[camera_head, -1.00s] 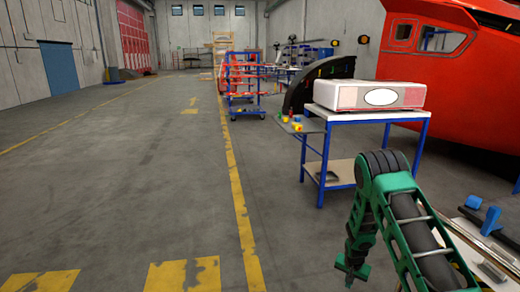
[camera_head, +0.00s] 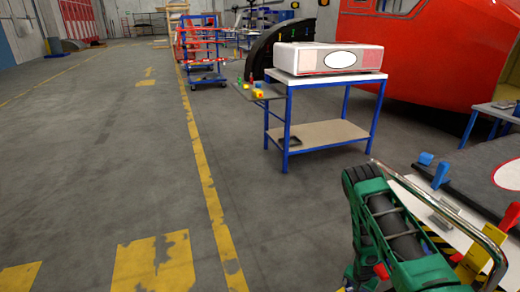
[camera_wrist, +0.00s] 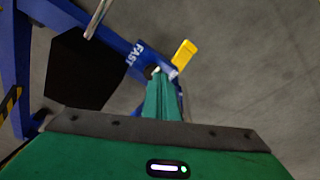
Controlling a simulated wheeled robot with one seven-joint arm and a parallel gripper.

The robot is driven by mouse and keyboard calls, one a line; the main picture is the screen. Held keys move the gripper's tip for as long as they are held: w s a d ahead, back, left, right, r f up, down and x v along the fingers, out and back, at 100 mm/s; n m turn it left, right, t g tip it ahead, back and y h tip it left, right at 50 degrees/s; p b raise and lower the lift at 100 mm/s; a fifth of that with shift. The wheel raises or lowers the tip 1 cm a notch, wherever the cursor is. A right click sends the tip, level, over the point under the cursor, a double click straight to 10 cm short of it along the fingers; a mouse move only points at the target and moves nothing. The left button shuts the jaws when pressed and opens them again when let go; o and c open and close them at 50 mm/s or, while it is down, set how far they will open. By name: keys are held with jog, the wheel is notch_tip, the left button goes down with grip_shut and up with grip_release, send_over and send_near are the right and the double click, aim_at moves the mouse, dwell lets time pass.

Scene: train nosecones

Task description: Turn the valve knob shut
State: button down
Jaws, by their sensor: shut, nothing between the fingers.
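In the wrist view my gripper (camera_wrist: 157,82) shows as narrow green fingers, shut and empty. Its tips are over or against a blue bar (camera_wrist: 122,45) with the word FAST on it; I cannot tell whether they touch. A small dark round part lies at the tips, partly hidden by them. A yellow handle-like piece (camera_wrist: 184,54) sticks out just to their right. I cannot tell which of these, if any, is the valve knob. In the head view my green arm reaches down at the lower right and the fingertips cannot be made out.
A blue-framed table (camera_head: 328,79) carries a white box (camera_head: 300,60). At right, a bench with a curved metal rail (camera_head: 440,203), a blue clamp (camera_head: 440,174) and a yellow part (camera_head: 478,258) stands close to my arm. The floor at left is open.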

notch_tip(320, 180, down, 6)
dwell(0.5)
jog(key=shift+w+d, duration=0.1)
dwell(0.6)
